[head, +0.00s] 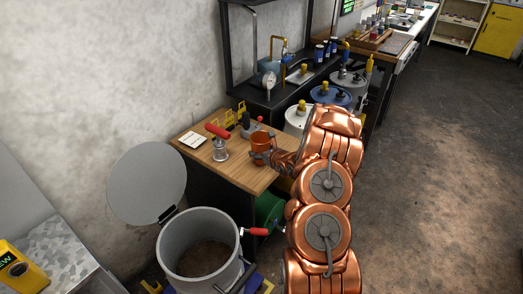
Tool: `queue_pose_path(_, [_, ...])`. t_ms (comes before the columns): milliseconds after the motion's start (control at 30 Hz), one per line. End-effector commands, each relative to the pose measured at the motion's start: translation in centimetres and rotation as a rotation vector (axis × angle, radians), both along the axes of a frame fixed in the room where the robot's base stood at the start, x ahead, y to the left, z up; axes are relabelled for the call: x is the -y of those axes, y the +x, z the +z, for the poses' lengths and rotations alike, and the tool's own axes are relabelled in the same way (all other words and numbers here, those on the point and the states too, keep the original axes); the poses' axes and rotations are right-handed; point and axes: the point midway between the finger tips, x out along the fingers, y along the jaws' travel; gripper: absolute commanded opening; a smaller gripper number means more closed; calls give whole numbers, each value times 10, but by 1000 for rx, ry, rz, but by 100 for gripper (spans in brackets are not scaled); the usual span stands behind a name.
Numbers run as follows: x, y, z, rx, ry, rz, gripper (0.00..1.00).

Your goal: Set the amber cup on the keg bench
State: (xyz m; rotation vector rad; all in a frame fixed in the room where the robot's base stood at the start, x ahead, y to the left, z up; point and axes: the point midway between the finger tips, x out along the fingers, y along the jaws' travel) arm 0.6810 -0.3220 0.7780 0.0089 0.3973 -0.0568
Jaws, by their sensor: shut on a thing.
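The amber cup (261,140) is upright over the right part of a wooden-topped bench (238,172). My gripper (273,150) is shut on the cup from its right side, and the copper arm hides most of the fingers. I cannot tell whether the cup's base touches the wood. Behind it is a dark bench (263,101) with several kegs in front of or under it, including a white keg (297,118) and a blue keg (329,95). No label shows which of the two is the keg bench.
A red-handled metal tool (219,145), a white card (193,141) and yellow items (229,120) occupy the wooden bench. An open grey drum (198,212), with its round lid (147,184) raised, stands in front. A green drum (268,209) is beneath the bench. The floor at right is clear.

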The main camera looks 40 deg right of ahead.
Motion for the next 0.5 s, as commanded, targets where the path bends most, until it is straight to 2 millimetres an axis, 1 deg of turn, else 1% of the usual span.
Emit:
queue_pose_path(167, [1, 0, 0, 1, 0, -1, 35])
queue_pose_path(333, [1, 0, -4, 1, 0, -2, 35])
queue_pose_path(367, [1, 0, -3, 1, 0, -2, 83])
queue_pose_path(500, [1, 0, -2, 1, -1, -2, 97])
